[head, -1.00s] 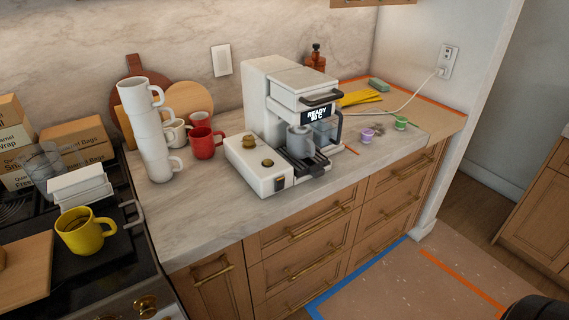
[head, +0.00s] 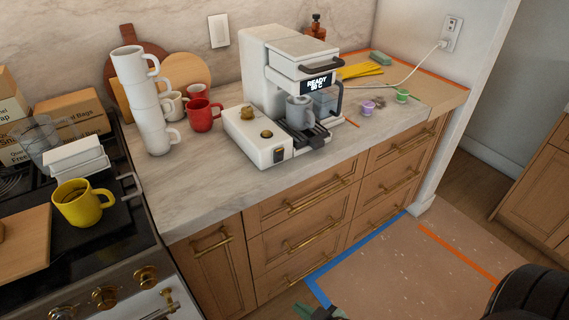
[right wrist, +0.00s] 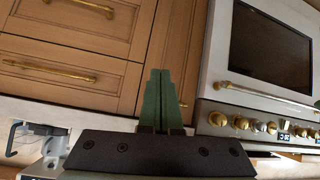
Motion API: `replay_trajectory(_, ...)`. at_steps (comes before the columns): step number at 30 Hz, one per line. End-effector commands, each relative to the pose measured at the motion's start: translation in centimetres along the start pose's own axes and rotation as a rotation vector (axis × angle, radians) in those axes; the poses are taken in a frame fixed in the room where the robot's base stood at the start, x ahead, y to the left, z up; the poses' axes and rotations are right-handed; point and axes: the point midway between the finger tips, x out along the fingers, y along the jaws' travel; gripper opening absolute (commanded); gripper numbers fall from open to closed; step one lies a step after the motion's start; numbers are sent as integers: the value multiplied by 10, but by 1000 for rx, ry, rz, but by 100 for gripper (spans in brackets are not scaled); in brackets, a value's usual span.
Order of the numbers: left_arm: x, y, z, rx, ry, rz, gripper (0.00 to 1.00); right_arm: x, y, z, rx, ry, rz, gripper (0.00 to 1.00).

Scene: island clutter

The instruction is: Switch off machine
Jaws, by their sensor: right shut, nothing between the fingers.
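The white coffee machine (head: 270,70) stands on the marble counter in the head view. A grey mug (head: 299,112) sits under the spout. A small dark switch with an orange-gold part (head: 278,155) is on the front of the low base box. My right gripper (head: 318,312) shows at the bottom edge, low in front of the drawers and well apart from the machine. In the right wrist view its green fingers (right wrist: 165,98) are together and empty. My left gripper is not in view.
White stacked mugs (head: 144,105) and red mugs (head: 204,115) stand left of the machine. A yellow mug (head: 82,203) is on the stove. The counter front (head: 215,190) is clear.

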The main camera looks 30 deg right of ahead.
Motion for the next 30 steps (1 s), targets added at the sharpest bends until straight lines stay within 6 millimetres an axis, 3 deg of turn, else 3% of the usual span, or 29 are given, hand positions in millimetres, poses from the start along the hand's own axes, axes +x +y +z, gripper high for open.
replay_trajectory(1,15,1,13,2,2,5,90,15,21,0,-86,39,39,0)
replay_trajectory(6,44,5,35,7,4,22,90,35,93,-39,-426,184,202,0)
replay_trajectory(12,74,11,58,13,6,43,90,34,154,-102,-832,343,418,0)
replay_trajectory(15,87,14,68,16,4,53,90,25,172,-133,-1009,407,523,0)
replay_trajectory(21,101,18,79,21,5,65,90,7,186,-174,-1248,484,673,0)
replay_trajectory(30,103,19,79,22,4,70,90,-3,188,-190,-1328,507,726,0)
